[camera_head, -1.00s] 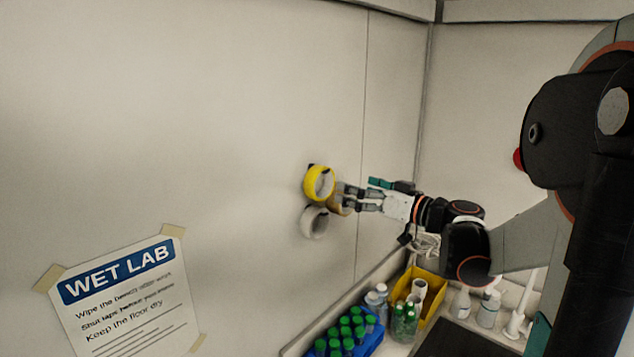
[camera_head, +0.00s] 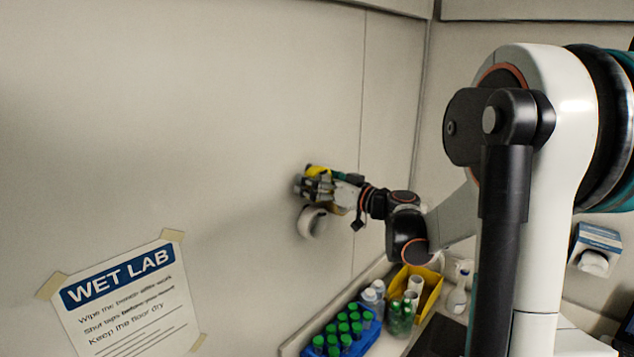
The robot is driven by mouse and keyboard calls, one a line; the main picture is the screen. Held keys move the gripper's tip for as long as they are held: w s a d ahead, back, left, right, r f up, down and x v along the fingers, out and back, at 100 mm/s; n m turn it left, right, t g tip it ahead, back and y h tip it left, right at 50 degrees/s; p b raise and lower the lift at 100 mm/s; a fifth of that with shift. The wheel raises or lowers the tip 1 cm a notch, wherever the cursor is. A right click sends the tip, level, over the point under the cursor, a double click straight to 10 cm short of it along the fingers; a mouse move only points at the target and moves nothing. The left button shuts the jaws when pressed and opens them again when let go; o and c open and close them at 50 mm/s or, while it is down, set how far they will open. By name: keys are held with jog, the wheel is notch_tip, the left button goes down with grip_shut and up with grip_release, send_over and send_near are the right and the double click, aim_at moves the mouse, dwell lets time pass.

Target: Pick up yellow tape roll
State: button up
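The yellow tape roll (camera_head: 318,170) is at the wall, above a white tape roll (camera_head: 304,222). Only its upper part shows as a yellow strip; my gripper covers the rest. My gripper (camera_head: 306,186) reaches in from the right, with its fingers in front of the yellow roll. Whether the fingers touch the roll, and whether they are open or shut on it, cannot be made out.
Below on the bench stand a blue rack (camera_head: 366,341) of green-capped tubes and a yellow bin (camera_head: 432,290) with bottles and rolls by it. A WET LAB sign (camera_head: 128,300) is taped to the wall at lower left. The wall left of the rolls is clear.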

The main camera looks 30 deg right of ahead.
jog(key=shift+s, duration=0.1)
jog(key=shift+c, duration=0.4)
jog(key=c, duration=1.2)
jog(key=shift+r, duration=0.1)
